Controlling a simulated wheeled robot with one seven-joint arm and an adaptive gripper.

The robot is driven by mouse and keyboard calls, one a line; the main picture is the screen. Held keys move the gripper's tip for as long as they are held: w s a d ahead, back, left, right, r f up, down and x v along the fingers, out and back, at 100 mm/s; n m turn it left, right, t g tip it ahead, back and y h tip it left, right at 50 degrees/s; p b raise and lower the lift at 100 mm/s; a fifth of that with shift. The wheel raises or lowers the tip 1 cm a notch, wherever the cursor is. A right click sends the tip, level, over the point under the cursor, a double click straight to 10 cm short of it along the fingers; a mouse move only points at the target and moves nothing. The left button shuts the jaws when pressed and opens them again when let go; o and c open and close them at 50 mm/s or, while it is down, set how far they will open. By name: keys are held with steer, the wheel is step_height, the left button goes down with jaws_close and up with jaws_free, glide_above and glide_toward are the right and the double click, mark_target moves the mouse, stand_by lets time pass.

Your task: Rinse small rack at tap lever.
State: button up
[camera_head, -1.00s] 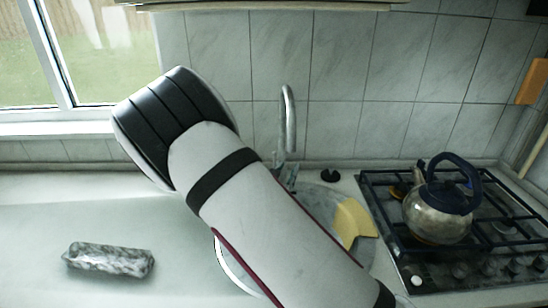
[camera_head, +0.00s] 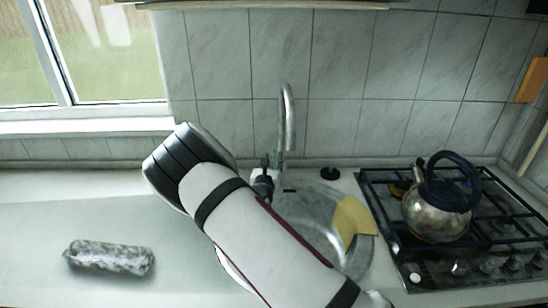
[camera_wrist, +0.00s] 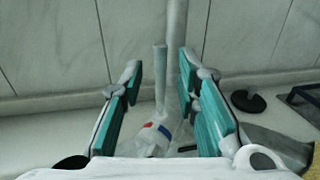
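The tap has a tall curved metal spout (camera_head: 288,115) at the back of the round sink. In the wrist view its lever (camera_wrist: 160,85) stands upright, above a body with a red and blue mark (camera_wrist: 158,131). My gripper (camera_wrist: 160,92) is open, its teal-padded fingers either side of the lever, with gaps showing. In the head view my gripper (camera_head: 264,180) is at the tap's base, partly hidden by my arm. I see no small rack in either view.
A yellow piece (camera_head: 352,218) lies at the sink's right side. The sink (camera_head: 318,213) is partly covered by my arm. A kettle (camera_head: 436,212) stands on the gas hob (camera_head: 480,262). A grey speckled bundle (camera_head: 108,258) lies on the left counter. A black stopper (camera_head: 330,174) sits behind the sink.

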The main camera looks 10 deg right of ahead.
steer(key=shift+x, duration=1.45)
jaws_close()
steer(key=shift+s, duration=0.1)
steer(key=shift+s+a+n+t, duration=0.3)
steer(key=shift+a+t, duration=0.05)
steer(key=shift+t, duration=0.25)
jaws_free()
